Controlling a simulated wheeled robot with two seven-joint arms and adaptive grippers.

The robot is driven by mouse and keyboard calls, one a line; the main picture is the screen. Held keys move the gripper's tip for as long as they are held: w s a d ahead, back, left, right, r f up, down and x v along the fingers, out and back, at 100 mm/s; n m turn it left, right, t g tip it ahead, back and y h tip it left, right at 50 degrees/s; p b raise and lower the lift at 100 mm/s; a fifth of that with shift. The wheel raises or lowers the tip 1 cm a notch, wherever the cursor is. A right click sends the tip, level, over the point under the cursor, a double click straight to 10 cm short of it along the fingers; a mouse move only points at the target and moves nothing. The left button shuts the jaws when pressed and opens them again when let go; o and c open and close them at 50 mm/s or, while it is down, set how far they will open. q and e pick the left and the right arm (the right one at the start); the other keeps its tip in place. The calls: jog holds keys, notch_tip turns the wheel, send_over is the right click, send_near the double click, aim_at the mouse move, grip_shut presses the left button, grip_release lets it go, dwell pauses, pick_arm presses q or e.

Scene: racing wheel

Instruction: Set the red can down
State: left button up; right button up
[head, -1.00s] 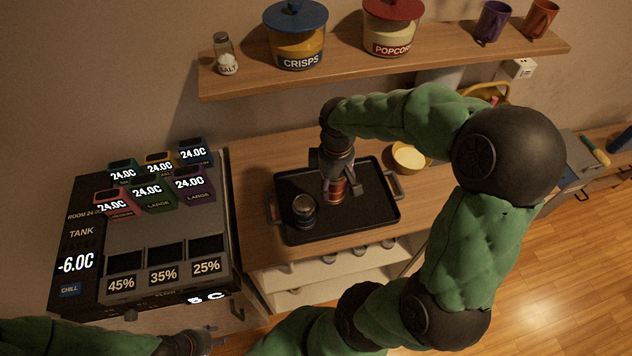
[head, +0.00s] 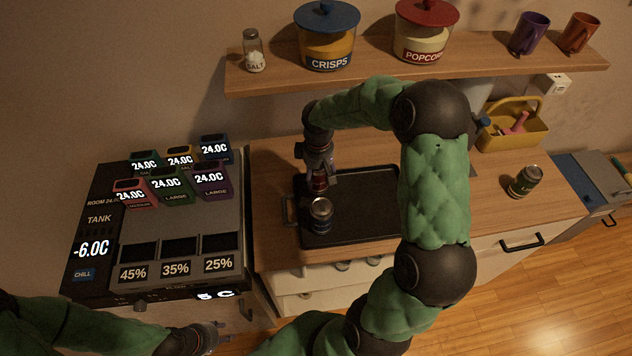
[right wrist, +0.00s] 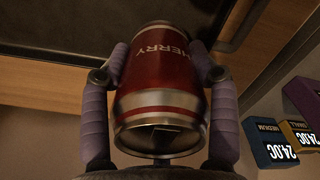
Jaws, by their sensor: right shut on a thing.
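The red can (head: 319,183), with lettering ending in "HERRY", is between the purple fingers of my right gripper (right wrist: 160,58); the can fills the middle of the right wrist view (right wrist: 160,75). In the head view my right gripper (head: 319,176) points down over the back left part of the black tray (head: 365,205). I cannot tell whether the can touches the tray. A dark can with a silver top (head: 320,212) stands on the tray just in front of the red can. My left gripper (head: 212,335) is low at the bottom left, away from the counter; its fingers are unclear.
The dispenser machine (head: 180,250) with coloured boxes stands left of the counter. A green can (head: 525,181) and a yellow caddy (head: 515,130) are on the counter at right. A shelf (head: 420,70) with jars and mugs hangs above. The tray's middle is clear.

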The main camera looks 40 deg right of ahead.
aim_at(316, 181)
jog(key=shift+w+f, duration=0.5)
jog(key=shift+f, duration=0.15)
jog(key=shift+f+b, duration=0.3)
jog(key=shift+f, duration=1.1)
jog(key=shift+f, duration=0.15)
jog(key=o, duration=1.5)
jog(key=shift+c, duration=0.2)
jog(key=shift+r, duration=0.2)
notch_tip(316, 181, up, 12)
jog(key=shift+f+p, duration=0.1)
jog(key=shift+p, duration=0.85)
